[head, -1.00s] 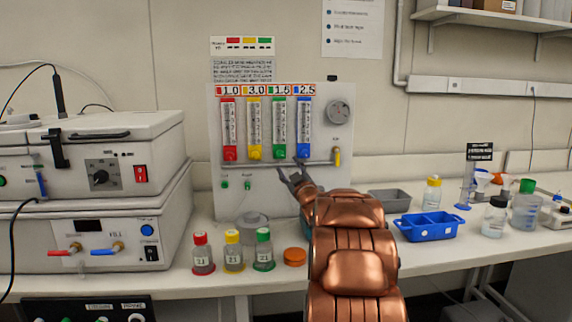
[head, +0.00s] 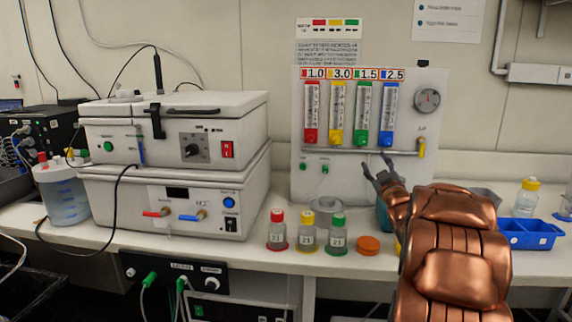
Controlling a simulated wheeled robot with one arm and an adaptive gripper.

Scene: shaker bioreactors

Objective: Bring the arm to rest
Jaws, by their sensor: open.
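My copper-coloured arm rises from the bottom right of the head view. My gripper (head: 375,165) is at its far end, with its two dark fingers spread apart and nothing between them. It is in front of the lower part of the flowmeter panel (head: 310,172), below the blue flowmeter (head: 388,112). I cannot tell whether the fingers touch the panel. My wrist and forearm hide part of the bench and part of a teal object (head: 383,215) behind them.
Bottles with red (head: 277,230), yellow (head: 307,231) and green (head: 337,233) caps stand left of my arm, beside an orange lid (head: 368,245). Stacked shaker units (head: 175,165) fill the left. A blue tray (head: 530,234) is at the right.

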